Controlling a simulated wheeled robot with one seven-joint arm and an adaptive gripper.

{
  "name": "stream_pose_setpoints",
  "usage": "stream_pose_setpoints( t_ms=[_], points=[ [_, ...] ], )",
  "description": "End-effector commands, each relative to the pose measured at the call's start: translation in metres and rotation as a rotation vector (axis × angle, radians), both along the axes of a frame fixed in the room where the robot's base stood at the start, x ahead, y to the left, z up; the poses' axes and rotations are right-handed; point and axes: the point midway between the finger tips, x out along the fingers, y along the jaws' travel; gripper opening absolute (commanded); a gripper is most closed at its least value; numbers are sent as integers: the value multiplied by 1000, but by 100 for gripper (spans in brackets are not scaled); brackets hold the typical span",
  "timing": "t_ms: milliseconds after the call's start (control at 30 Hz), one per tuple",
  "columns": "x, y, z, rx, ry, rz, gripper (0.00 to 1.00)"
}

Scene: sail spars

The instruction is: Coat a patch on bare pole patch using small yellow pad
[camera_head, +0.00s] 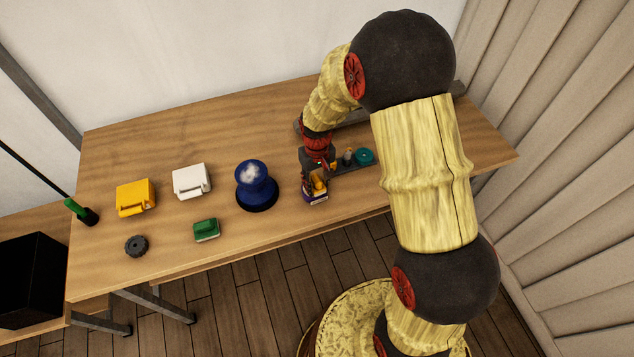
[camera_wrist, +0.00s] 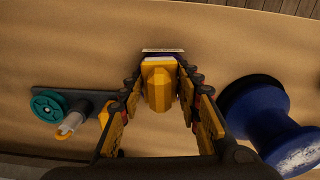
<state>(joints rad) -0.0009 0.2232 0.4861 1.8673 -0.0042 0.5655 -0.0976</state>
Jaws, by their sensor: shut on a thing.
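My gripper (camera_head: 317,182) is over the right half of the wooden table, near its front edge. It is shut on the small yellow pad (camera_wrist: 158,84), a yellow block with a pale edge at its far end in the wrist view. In the head view its lower part (camera_head: 316,198) looks white and purple. I cannot tell whether it touches the table. A dark blue waisted post (camera_head: 257,188) stands upright just left of my gripper, apart from the pad. A whitish bare patch (camera_head: 252,172) shows on its top; it also shows in the wrist view (camera_wrist: 300,158).
A dark strip with a teal disc (camera_head: 364,156) and grey peg (camera_head: 348,155) lies right of my gripper. To the left are a yellow box (camera_head: 135,198), white box (camera_head: 191,181), green block (camera_head: 206,230) and black knob (camera_head: 136,245). The back middle of the table is clear.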

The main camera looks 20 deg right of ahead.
Motion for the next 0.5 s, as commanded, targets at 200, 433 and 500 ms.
stream_pose_setpoints(
  t_ms=[200, 433, 500],
  points=[
    [0, 0, -3, 0, 0, 0, 13],
    [0, 0, -5, 0, 0, 0, 13],
    [0, 0, -6, 0, 0, 0, 13]
  ],
)
